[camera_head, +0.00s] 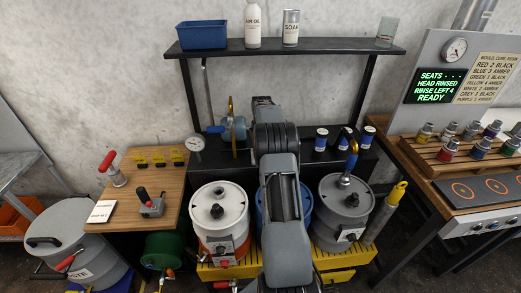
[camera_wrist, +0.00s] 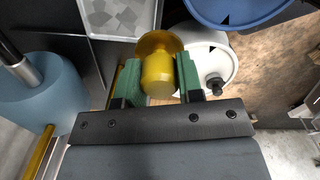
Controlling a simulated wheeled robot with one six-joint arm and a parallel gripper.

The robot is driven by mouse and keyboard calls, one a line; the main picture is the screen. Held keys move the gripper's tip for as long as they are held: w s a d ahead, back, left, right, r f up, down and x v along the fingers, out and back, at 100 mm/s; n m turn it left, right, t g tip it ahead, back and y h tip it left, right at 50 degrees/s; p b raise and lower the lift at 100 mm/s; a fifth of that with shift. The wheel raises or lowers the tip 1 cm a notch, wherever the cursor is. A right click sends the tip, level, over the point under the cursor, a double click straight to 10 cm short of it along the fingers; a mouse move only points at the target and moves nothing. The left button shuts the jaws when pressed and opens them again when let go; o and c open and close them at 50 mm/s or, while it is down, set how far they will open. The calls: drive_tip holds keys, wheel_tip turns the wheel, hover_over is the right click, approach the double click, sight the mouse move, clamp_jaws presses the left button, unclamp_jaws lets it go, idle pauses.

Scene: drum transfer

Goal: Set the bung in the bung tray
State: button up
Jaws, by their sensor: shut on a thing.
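In the wrist view my gripper (camera_wrist: 159,77) is shut on a brass-yellow bung (camera_wrist: 159,73), a rounded plug with a wider disc at its far end. The green jaw pads press on both its sides. The bung is held clear of the surfaces beyond. A light grey tray with a patterned floor (camera_wrist: 82,15) lies beyond, at the upper left; I cannot tell for sure that it is the bung tray. In the head view my own arm hides the gripper and the bung.
A blue-grey cylinder (camera_wrist: 40,90) stands close on the left in the wrist view. In the head view a white and orange drum (camera_head: 205,232) and a grey drum (camera_head: 325,225) flank my arm. A shelf (camera_head: 340,48) with a blue bin (camera_head: 202,35) runs above.

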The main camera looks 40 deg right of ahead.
drive_tip(key=shift+w+d+f+p, duration=0.15)
drive_tip(key=shift+w+d+f, duration=0.25)
drive_tip(key=shift+w+f, duration=0.35)
drive_tip(key=shift+w+d+f+p, duration=0.15)
drive_tip(key=shift+w+d+f, duration=0.35)
drive_tip(key=shift+f, duration=0.45)
drive_tip(key=shift+w+f+p, duration=0.1)
drive_tip(key=shift+f+p, duration=0.4)
drive_tip(key=shift+f, duration=1.15)
drive_tip(key=shift+f, duration=0.15)
drive_tip(key=o, duration=1)
